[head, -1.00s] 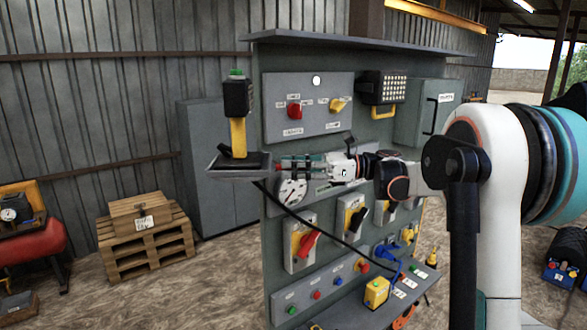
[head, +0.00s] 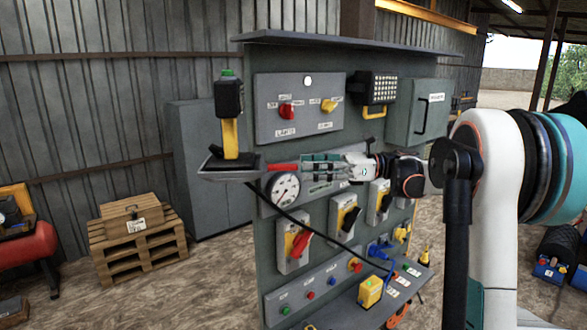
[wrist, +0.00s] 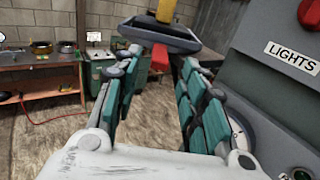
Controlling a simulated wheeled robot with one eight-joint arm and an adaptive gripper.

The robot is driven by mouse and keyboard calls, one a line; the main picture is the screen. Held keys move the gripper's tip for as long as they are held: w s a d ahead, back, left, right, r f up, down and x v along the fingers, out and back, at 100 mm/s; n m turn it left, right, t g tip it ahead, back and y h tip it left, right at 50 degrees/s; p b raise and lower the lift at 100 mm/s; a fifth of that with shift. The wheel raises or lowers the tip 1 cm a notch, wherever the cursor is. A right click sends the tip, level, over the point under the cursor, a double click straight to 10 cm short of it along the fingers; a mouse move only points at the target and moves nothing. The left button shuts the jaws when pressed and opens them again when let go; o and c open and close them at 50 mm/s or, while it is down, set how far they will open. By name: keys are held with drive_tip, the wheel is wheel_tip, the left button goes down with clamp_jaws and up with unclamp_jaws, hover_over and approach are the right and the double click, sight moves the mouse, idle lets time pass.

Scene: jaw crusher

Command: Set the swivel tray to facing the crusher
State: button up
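The swivel tray (head: 215,174) is a dark shallow tray sticking out past the left edge of the control panel. A yellow and black device with a green top (head: 229,130) stands upright on it. A red handle (head: 284,167) points from the tray toward my gripper (head: 302,163). My gripper is open, with its teal fingers just right of the handle's end. In the wrist view the tray (wrist: 160,39) lies beyond the fingers, and the red handle (wrist: 172,97) appears between them, apart from both. The crusher is not recognisable in these views.
The panel (head: 262,230) stands right behind my gripper, with a gauge (head: 283,190) and several rotary switches close below. A black cable hangs under the tray. A crate on a pallet (head: 137,245) stands on the floor at left. The space left of the tray is clear.

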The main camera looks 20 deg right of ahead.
drive_tip(key=v, duration=0.5)
idle(0.4)
